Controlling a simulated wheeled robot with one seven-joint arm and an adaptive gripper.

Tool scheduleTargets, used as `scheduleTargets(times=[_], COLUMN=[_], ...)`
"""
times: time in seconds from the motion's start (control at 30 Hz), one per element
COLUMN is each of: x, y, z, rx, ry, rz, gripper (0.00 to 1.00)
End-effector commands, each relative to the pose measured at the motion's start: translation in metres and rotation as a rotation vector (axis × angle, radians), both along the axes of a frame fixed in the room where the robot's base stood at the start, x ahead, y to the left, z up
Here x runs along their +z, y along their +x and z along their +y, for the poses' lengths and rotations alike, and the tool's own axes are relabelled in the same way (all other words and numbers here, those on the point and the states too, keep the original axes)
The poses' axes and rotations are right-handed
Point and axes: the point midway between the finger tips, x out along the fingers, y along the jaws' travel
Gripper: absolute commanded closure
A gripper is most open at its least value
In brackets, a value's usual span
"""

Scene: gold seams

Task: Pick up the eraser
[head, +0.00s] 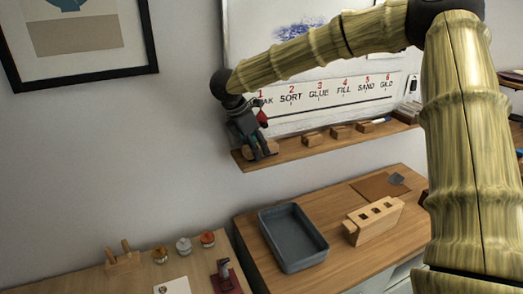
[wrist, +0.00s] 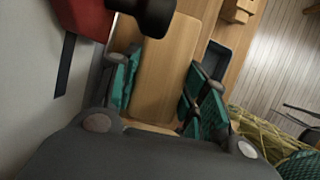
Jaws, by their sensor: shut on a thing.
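My gripper (head: 259,152) is at the left end of the wall ledge (head: 290,150), under the whiteboard. In the wrist view, its two teal-padded fingers (wrist: 160,100) stand on either side of a wooden-backed block, which I take to be the eraser (wrist: 165,70). The gripper is shut on it. In the head view, a small part of the eraser (head: 273,147) shows beside the fingers; the rest is hidden behind them. I cannot tell whether it touches the ledge.
Several wooden blocks (head: 313,138) sit along the ledge to the right. Below, the desk holds a grey tray (head: 291,238) and a slotted wooden block (head: 373,221). Small jars (head: 184,246) stand at lower left. A red thing (wrist: 82,18) is close to the gripper by the wall.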

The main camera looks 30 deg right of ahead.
Motion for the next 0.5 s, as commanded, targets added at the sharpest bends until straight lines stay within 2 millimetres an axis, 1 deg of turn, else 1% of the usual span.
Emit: scheduleTargets(times=[0.03, 0.3, 0.5], x=[-0.005, -0.004, -0.003], y=[0.0, 0.001, 0.001], z=[0.013, 0.082, 0.125], rx=[0.004, 0.004, 0.002], ry=[-0.004, -0.004, -0.002], rz=[-0.002, -0.001, -0.001], gripper=[0.81, 0.81, 0.81])
